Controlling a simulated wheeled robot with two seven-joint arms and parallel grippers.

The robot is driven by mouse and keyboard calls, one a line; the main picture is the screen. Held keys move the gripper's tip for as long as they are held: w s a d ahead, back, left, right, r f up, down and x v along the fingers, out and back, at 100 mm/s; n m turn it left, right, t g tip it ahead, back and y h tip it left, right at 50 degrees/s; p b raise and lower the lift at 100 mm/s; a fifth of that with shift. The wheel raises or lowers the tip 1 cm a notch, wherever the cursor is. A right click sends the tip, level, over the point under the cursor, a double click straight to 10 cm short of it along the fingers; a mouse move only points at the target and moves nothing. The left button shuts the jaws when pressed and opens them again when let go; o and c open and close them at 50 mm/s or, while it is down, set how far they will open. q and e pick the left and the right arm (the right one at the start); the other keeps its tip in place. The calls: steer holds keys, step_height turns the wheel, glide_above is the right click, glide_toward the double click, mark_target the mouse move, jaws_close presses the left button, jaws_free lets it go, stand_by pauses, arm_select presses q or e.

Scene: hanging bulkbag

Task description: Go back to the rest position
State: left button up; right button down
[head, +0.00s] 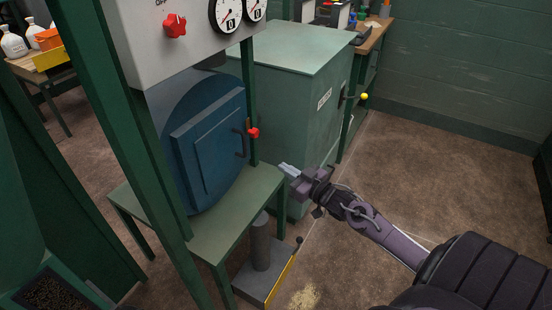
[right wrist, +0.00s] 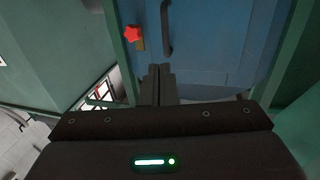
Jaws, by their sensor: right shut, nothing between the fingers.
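My right gripper (head: 287,170) is in front of the green stand, near the blue door (head: 207,145), with its fingers closed and nothing between them. It also shows in the right wrist view (right wrist: 158,72), with the fingers pointing toward the blue door (right wrist: 215,45). The door has a dark handle (head: 239,142) and a red star-shaped knob (head: 254,133) at its right side. In the right wrist view the red knob (right wrist: 132,34) and the handle (right wrist: 167,28) lie just beyond the fingertips; the fingers look apart from them. My left gripper is not in view.
A green cabinet (head: 300,50) with a yellow-tipped lever (head: 364,96) stands behind the gripper. A grey panel with gauges (head: 227,14) and a red knob (head: 175,25) is above. A low base with a grey post (head: 261,245) stands below. Floor (head: 430,150) at right is open.

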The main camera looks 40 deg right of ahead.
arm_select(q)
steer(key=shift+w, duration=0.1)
arm_select(e)
steer(key=shift+s, duration=0.15)
